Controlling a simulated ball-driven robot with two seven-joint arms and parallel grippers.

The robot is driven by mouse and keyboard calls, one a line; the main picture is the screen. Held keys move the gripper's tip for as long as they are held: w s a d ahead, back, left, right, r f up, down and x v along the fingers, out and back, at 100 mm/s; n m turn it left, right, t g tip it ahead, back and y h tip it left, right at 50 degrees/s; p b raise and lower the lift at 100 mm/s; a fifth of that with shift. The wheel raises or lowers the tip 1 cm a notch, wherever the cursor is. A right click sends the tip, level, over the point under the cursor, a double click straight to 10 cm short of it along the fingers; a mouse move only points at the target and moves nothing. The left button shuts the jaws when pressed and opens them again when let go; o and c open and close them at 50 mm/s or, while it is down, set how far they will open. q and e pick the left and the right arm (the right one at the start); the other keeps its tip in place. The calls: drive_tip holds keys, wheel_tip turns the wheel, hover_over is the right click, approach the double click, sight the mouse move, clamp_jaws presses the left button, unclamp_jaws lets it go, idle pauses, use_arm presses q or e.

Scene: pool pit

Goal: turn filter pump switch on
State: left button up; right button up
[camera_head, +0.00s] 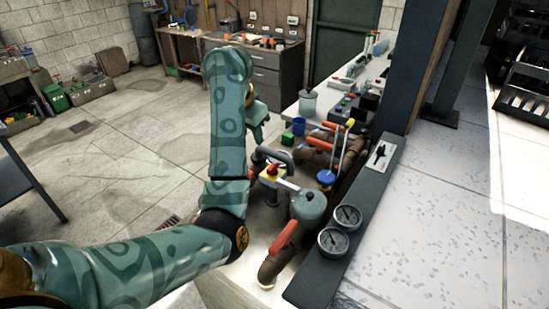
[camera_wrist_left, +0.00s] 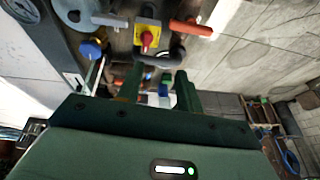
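A yellow switch box (camera_head: 271,174) with a red knob stands on the pipework bench, left of a grey-green tank (camera_head: 309,207). In the left wrist view the yellow box (camera_wrist_left: 148,27) is ahead of the fingers, with its red knob (camera_wrist_left: 146,41) facing the camera; I cannot tell its setting. A black toggle on a pale plate (camera_head: 379,155) is on the dark panel farther right. My left gripper (camera_head: 258,130) hangs beyond the yellow box, apart from it. In the left wrist view its two fingers (camera_wrist_left: 158,84) are spread with nothing between them. My right gripper is in neither view.
Two round gauges (camera_head: 340,226) sit at the panel's near end. An orange-handled pipe (camera_head: 284,235), a blue valve (camera_head: 326,177) and a grey curved pipe (camera_wrist_left: 160,59) crowd the switch box. A dark post (camera_head: 408,70) rises at the right. The floor (camera_head: 120,160) at left is clear.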

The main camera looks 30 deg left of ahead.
use_arm(q)
drive_tip(key=d, duration=0.1)
drive_tip(key=h+b, duration=0.1)
drive_tip(key=b, duration=0.6)
approach(273, 166)
drive_tip(key=b+x, duration=0.4)
drive_tip(key=x, duration=0.4)
drive_tip(key=shift+w+a+f, duration=0.1)
drive_tip(key=shift+w+f, duration=0.1)
drive_tip(key=shift+f, duration=0.05)
clamp_jaws()
